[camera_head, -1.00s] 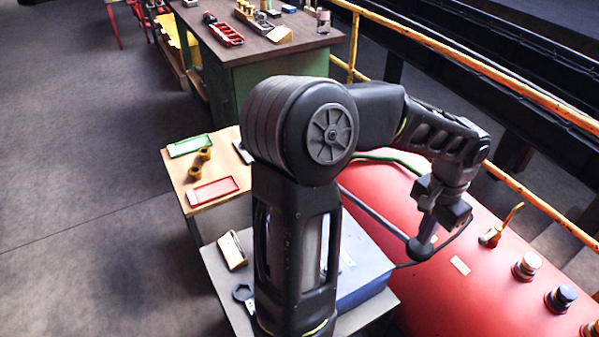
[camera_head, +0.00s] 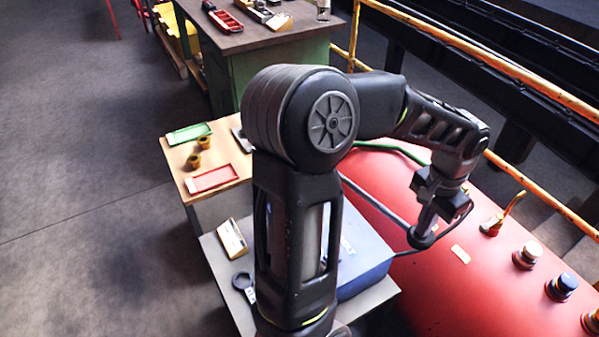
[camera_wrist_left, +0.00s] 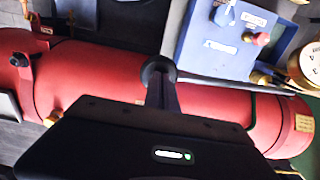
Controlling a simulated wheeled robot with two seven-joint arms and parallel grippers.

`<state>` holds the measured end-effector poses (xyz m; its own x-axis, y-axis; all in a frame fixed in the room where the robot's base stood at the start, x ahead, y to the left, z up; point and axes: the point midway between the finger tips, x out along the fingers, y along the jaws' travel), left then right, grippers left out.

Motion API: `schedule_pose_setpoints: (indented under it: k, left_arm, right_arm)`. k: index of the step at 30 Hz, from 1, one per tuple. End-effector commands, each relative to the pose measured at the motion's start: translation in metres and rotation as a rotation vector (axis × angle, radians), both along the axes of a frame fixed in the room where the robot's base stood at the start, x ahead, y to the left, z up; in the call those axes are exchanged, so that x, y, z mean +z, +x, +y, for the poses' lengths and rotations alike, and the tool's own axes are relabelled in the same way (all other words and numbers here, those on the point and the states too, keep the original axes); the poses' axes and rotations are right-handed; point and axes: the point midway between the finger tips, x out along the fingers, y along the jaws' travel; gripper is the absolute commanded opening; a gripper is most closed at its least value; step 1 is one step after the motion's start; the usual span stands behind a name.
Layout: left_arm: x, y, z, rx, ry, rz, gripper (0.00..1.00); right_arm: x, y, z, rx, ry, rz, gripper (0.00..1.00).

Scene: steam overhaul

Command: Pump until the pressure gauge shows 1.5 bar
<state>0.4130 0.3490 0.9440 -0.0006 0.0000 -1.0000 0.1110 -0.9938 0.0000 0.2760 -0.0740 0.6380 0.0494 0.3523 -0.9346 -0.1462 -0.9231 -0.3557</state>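The pump handle is a grey lever (camera_head: 375,205) that slants from the blue box (camera_head: 362,262) towards the red tank, with a dark round grip at its end. My left gripper (camera_head: 424,232) points down at that grip, and its fingers look closed on it. In the left wrist view the fingers (camera_wrist_left: 162,94) meet the dark grip (camera_wrist_left: 158,70), and the lever runs off to the right. A round white-faced gauge (camera_wrist_left: 310,64) is cut off at the right edge of that view; its reading cannot be made out. My right gripper is not in view.
The red tank (camera_head: 450,290) lies beneath my left gripper, with several valves and caps on its right side. A yellow railing (camera_head: 520,180) runs behind it. A small table holds a green tray (camera_head: 188,133) and a red tray (camera_head: 212,179). Open floor lies left.

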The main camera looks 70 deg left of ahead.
Motion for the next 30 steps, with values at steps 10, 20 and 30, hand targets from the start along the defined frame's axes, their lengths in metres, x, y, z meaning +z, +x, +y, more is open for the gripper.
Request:
schedule_pose_setpoints:
  k: [10, 20, 30]
  left_arm:
    - [-0.001, 0.0, 0.0, 0.0, 0.0, 0.0, 0.0]
    - [-0.031, 0.0, 0.0, -0.001, 0.0, 0.001, 0.0]
    - [-0.069, 0.0, 0.001, 0.001, 0.001, 0.002, 0.0]
  right_arm:
    - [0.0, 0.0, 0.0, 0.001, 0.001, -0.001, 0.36]
    - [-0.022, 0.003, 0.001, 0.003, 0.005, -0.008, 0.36]
    - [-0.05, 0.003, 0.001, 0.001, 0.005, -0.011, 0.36]
